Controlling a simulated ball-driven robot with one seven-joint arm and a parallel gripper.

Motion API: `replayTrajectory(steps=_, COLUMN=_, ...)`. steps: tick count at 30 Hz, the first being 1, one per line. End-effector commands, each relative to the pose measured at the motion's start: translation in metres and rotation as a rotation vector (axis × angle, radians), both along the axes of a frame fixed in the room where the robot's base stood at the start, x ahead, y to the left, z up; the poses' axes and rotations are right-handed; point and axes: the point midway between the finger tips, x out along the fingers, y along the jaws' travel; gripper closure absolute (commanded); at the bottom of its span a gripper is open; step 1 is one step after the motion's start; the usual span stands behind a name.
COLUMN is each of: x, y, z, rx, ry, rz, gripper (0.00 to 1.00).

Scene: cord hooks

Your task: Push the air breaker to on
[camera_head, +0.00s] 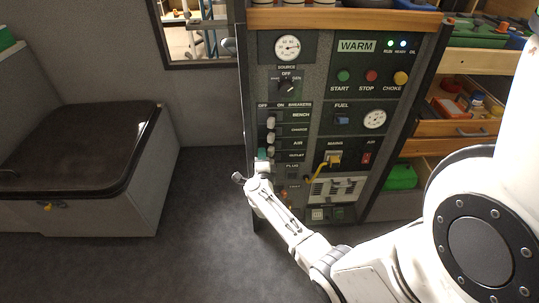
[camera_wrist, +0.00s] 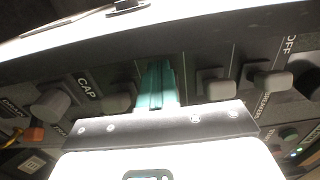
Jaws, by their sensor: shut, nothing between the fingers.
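The breaker panel (camera_head: 290,136) is on the dark console, with rows labelled BENCH, CHARGE, AIR and OUTLET, and OFF at the left and ON to its right. The BENCH and CHARGE levers (camera_head: 271,122) are pale and stand near the OFF end. The AIR lever is hidden by my fingertips, so I cannot tell its position or whether they touch it. My gripper (camera_head: 262,155) is shut and empty at the left edge of the AIR and OUTLET rows. In the wrist view its teal fingertips (camera_wrist: 157,86) reach the panel between two grey levers (camera_wrist: 215,86) (camera_wrist: 118,99).
Above are a source knob (camera_head: 287,84) and round gauge (camera_head: 287,47). Plug sockets and a red light lie below. A bench (camera_head: 75,150) stands at left, with open floor (camera_head: 205,195) between.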

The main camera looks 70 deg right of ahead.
Motion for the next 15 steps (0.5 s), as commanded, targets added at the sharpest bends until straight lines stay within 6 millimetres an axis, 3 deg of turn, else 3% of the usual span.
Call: replayTrajectory(steps=15, x=-0.015, y=-0.007, z=0.000, rx=-0.001, ry=0.000, rz=-0.002, gripper=1.00)
